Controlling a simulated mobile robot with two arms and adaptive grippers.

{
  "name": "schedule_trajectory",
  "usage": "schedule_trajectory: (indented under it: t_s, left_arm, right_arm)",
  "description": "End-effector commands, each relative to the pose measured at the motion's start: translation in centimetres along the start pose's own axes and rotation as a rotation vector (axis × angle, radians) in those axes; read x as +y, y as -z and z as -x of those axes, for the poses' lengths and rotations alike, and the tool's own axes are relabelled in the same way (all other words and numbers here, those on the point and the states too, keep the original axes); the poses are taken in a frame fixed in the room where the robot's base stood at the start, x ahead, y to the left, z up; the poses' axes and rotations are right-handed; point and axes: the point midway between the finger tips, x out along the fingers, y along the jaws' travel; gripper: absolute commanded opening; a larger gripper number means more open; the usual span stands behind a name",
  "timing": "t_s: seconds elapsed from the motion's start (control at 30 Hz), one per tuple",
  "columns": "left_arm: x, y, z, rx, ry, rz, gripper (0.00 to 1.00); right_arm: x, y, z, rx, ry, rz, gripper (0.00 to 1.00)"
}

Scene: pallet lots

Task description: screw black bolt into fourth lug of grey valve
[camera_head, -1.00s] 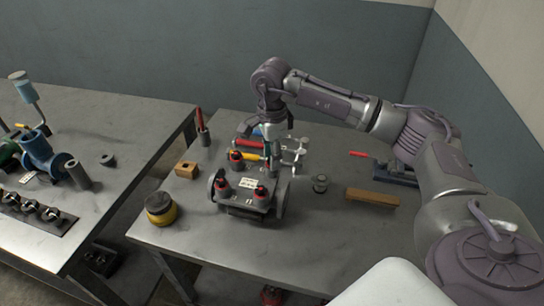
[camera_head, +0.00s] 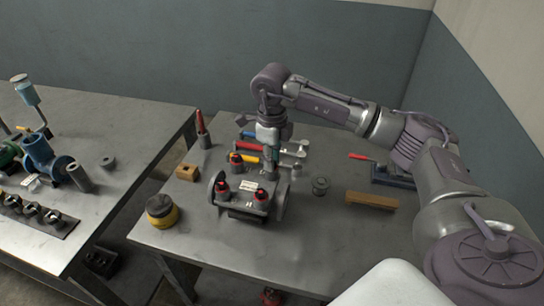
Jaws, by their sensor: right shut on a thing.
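The grey valve (camera_head: 241,211) stands on the near workbench, with a round flange at each side. Red-topped bolts stand at three of its top corners: near left (camera_head: 223,187), near right (camera_head: 260,194) and far left (camera_head: 236,159). My right gripper (camera_head: 270,174) points straight down at the valve's far right corner, the fourth lug. It is shut on the black bolt, which is mostly hidden by the fingers. How deep the bolt sits in the lug cannot be told. My left gripper is not in view.
Behind the valve lie hand tools, including a silver wrench (camera_head: 297,150). A wooden bar (camera_head: 372,199) and a small metal cylinder (camera_head: 320,186) are at the right. A yellow and black tin (camera_head: 161,211) and a wooden block (camera_head: 187,172) are at the left. The bench front is clear.

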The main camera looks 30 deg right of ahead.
Motion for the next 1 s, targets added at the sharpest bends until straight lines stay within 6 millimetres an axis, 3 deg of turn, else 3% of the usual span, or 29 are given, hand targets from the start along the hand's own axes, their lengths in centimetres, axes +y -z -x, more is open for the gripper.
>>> schedule_trajectory:
  t_s: [0.63, 0.8, 1.0]
  left_arm:
    - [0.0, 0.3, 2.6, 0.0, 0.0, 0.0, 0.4]
    - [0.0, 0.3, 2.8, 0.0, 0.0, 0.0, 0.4]
    - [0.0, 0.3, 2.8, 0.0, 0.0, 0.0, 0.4]
  right_arm:
    - [0.0, 0.0, 0.0, 0.002, 0.0, -1.176, 0.0]
    - [0.0, 0.0, -0.1, 0.001, 0.0, -1.321, 0.0]
    - [0.0, 0.0, -0.1, 0.0, 0.0, -1.328, 0.0]
